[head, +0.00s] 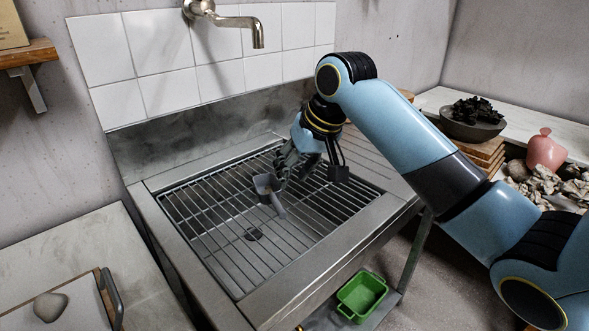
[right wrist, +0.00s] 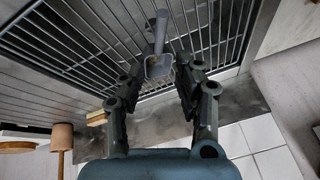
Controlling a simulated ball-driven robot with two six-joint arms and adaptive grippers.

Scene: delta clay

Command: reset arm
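My right gripper (head: 290,170) is over the metal rack of the sink (head: 208,220), reached by the blue arm from the right. In the right wrist view its fingers (right wrist: 160,76) are apart with nothing held between them. A small grey scoop (head: 267,186) lies on the rack close by the fingertips in the head view. In the right wrist view the scoop (right wrist: 158,64) shows beyond the fingertips, its handle pointing away. Whether a finger touches it I cannot tell. My left gripper is not in view.
A wall tap (head: 257,32) hangs above the sink's back. A green bin (head: 361,296) sits below the sink front. A dark bowl (head: 471,122) and a pink vase (head: 546,150) stand at right. A board with a grey stone (head: 50,306) lies at lower left.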

